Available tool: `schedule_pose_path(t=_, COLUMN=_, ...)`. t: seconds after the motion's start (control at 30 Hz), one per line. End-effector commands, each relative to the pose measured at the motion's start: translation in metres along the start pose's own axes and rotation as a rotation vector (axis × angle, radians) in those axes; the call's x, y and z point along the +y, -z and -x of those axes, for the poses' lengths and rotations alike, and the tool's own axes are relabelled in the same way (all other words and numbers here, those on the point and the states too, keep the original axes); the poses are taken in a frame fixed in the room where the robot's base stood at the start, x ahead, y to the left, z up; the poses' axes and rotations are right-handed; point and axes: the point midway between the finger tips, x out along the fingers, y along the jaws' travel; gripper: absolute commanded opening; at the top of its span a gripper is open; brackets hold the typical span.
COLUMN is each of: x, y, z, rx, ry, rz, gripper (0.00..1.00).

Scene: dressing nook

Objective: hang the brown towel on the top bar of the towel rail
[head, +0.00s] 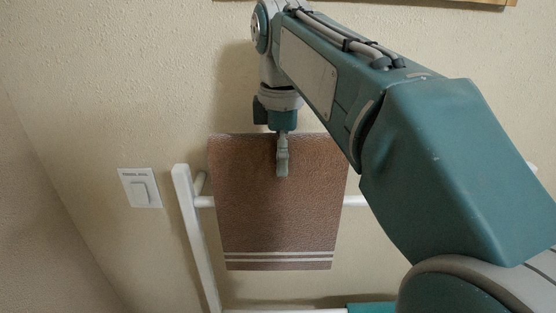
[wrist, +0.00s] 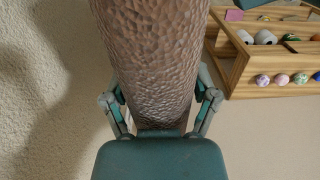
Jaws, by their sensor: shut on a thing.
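The brown towel (head: 245,190) hangs flat from my gripper (head: 282,160) in the head view, with white stripes near its lower edge. My gripper is shut on the towel near its upper part. The towel also fills the middle of the wrist view (wrist: 155,60), between the two fingers (wrist: 160,112). The white towel rail (head: 187,210) stands against the wall, and its top bar (head: 355,201) passes behind the towel. The towel's upper edge is above the bar in the picture. Whether the towel touches the bar cannot be told. The towel and my arm hide much of the rail.
A white switch plate (head: 140,188) is on the wall left of the rail. A wooden shelf unit (wrist: 245,65) with white rolls and several coloured balls stands at the right in the wrist view. A wooden frame edge (head: 480,3) is at the top.

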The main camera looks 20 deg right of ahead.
Motion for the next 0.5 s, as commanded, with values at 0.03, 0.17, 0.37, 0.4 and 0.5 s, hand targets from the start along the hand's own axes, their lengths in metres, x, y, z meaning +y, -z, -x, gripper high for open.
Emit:
schedule_pose_path(t=0.03, x=0.004, y=0.0, z=0.0, rx=0.0, ry=0.001, rz=-0.001, gripper=0.15)
schedule_pose_path(t=0.17, x=0.012, y=0.0, z=-0.001, rx=0.0, ry=0.001, rz=0.0, gripper=0.15)
schedule_pose_path(t=0.37, x=0.011, y=0.0, z=-0.015, rx=0.0, ry=0.001, rz=0.001, gripper=0.15)
schedule_pose_path(t=0.4, x=0.011, y=0.0, z=-0.018, rx=-0.001, ry=0.002, rz=0.001, gripper=0.15)
schedule_pose_path(t=0.5, x=0.011, y=0.0, z=-0.025, rx=0.0, ry=0.001, rz=0.0, gripper=0.15)
